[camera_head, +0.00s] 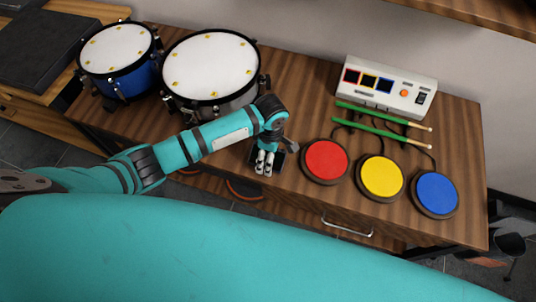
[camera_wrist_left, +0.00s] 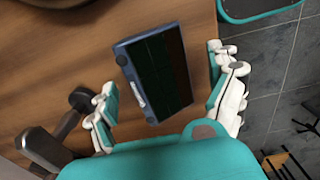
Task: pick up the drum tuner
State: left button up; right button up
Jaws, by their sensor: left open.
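The drum tuner, a flat dark box with a blue-grey edge and a dark face (camera_wrist_left: 158,72), lies on the wooden table between the fingers of my left gripper in the left wrist view. My left gripper (camera_wrist_left: 170,108) is open, one finger on each side of it, with clear gaps. In the head view my left gripper (camera_head: 264,163) points down over the tuner, of which a dark corner (camera_head: 278,166) shows near the front edge of the table. The fingers hide much of it there. My right gripper is in neither view.
The wooden table (camera_head: 300,210) also holds a blue drum (camera_head: 136,80), a white-topped drum (camera_head: 210,68), red (camera_head: 325,160), yellow (camera_head: 380,177) and blue (camera_head: 437,193) pads, green drumsticks (camera_head: 372,112) and a white control box (camera_head: 388,88). A dark bracket-like part (camera_wrist_left: 45,145) shows beside the left finger.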

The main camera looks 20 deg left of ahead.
pick_arm(q)
jog(key=shift+f, duration=0.85)
jog(key=shift+c, duration=0.5)
jog(key=c, duration=1.3)
jog(key=shift+o, duration=0.2)
jog(key=shift+r, duration=0.15)
